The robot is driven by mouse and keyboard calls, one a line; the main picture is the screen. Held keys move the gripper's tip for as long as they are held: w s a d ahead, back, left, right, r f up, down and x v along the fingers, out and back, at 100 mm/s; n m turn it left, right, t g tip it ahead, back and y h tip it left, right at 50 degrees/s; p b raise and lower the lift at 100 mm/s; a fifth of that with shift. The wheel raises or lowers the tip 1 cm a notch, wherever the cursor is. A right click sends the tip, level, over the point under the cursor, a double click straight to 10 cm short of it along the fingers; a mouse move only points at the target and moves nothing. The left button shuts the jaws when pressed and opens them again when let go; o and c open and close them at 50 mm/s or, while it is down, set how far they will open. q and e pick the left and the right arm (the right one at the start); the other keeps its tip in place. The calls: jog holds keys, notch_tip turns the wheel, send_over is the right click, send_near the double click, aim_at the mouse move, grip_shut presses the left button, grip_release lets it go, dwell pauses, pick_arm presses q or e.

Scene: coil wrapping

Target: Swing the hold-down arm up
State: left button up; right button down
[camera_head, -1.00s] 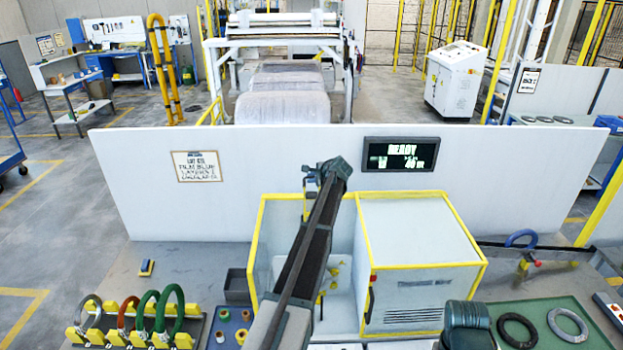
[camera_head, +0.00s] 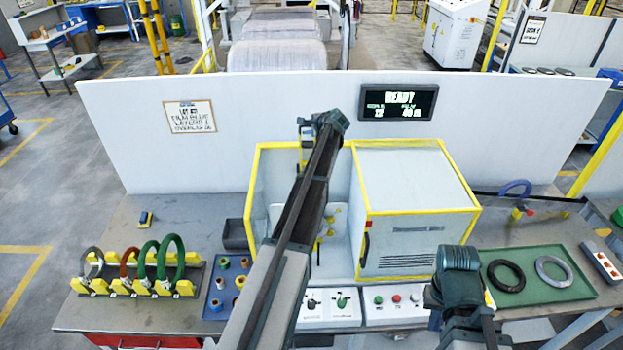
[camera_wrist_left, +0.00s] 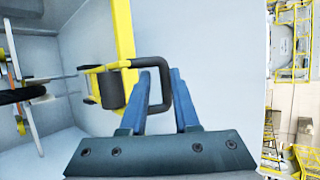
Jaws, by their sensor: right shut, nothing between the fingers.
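In the left wrist view, the yellow hold-down arm (camera_wrist_left: 124,35) runs down a pale wall and carries a dark roller (camera_wrist_left: 113,92) and a black loop handle (camera_wrist_left: 158,72). My left gripper's blue fingers (camera_wrist_left: 160,88) stand on either side of the handle's outer bar; whether they press on it is unclear. In the head view, my left arm reaches into the yellow-framed open bay of the machine (camera_head: 372,205), and its dark end (camera_head: 322,124) is high at the bay's back. My right gripper (camera_head: 458,275) is low at the front right, apart from the machine, shut and empty; its fingertips are hardly visible.
A rack of coloured coils (camera_head: 150,275) and a tray of spools (camera_head: 228,285) stand left of the machine. A green tray (camera_head: 545,290) with two rings lies at the right. A white partition (camera_head: 270,100) with a display (camera_head: 398,102) closes the back.

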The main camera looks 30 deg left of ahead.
aim_at(307, 142)
pick_arm(q)
jog(key=shift+n+t+y, duration=0.3)
jog(key=shift+t+y, duration=0.3)
jog(key=shift+t, duration=0.1)
jog(key=s+d+b, duration=0.1)
jog(key=s, duration=0.1)
jog(key=s+d+f+b, duration=0.1)
jog(key=s+d+b, duration=0.1)
jog(key=s+b, duration=0.1)
jog(key=shift+s+d+f, duration=0.2)
jog(key=shift+s+f, duration=0.1)
jog(key=shift+s, duration=0.05)
jog(key=s+d+f+b, duration=0.2)
jog(key=s+f+b, duration=0.1)
jog(key=f+b, duration=0.2)
jog(key=s+d+f+t+y+b, duration=0.1)
jog(key=s+f+b, duration=0.3)
jog(key=b, duration=0.5)
jog(key=s+d+f+y+b, duration=0.1)
jog(key=s+d+f+b, duration=0.3)
jog(key=f+b, duration=0.3)
jog(key=shift+s+f+n+t, duration=0.2)
jog(key=shift+f+n+t, duration=0.15)
jog(key=shift+n+t, duration=0.05)
jog(key=v, duration=0.2)
jog(key=p+v, duration=0.1)
jog(key=v, duration=0.1)
jog(key=shift+r, duration=0.4)
jog(key=shift+d, duration=0.1)
